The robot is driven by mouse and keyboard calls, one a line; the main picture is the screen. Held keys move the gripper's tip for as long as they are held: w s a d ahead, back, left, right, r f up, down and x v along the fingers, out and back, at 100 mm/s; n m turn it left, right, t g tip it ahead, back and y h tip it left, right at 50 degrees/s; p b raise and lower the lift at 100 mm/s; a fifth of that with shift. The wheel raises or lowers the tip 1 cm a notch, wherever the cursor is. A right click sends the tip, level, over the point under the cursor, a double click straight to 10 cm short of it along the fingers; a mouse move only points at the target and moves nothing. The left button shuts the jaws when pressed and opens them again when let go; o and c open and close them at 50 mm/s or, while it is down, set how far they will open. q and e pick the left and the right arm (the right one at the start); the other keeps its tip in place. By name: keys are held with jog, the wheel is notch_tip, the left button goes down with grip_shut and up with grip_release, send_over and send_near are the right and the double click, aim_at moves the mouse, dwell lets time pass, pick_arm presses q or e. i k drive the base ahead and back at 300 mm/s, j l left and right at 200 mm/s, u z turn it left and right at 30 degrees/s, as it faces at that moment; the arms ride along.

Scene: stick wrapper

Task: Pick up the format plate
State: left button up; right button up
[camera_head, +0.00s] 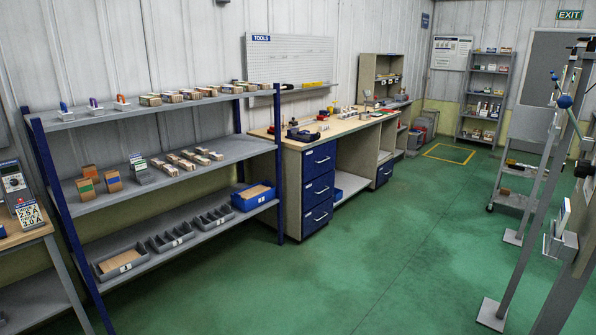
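I cannot tell for sure which thing is the format plate. On the blue-posted shelf (160,157), the top level carries a row of small wooden-coloured blocks (190,94) and three small stands with coloured handles (95,107). The middle level carries two brown upright blocks (112,181), a grey upright stack (140,168) and several flat light pieces (185,161). The bottom level holds grey bins (121,262) and a blue bin (253,196). Neither of my grippers is in view.
A workbench (345,125) with blue drawers (318,185) stands beyond the shelf. A table with a meter (14,181) is at the left edge. Grey metal frames (530,225) stand at the right. The green floor (370,250) between is clear.

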aim_at(324, 127)
jog(key=i, duration=2.15)
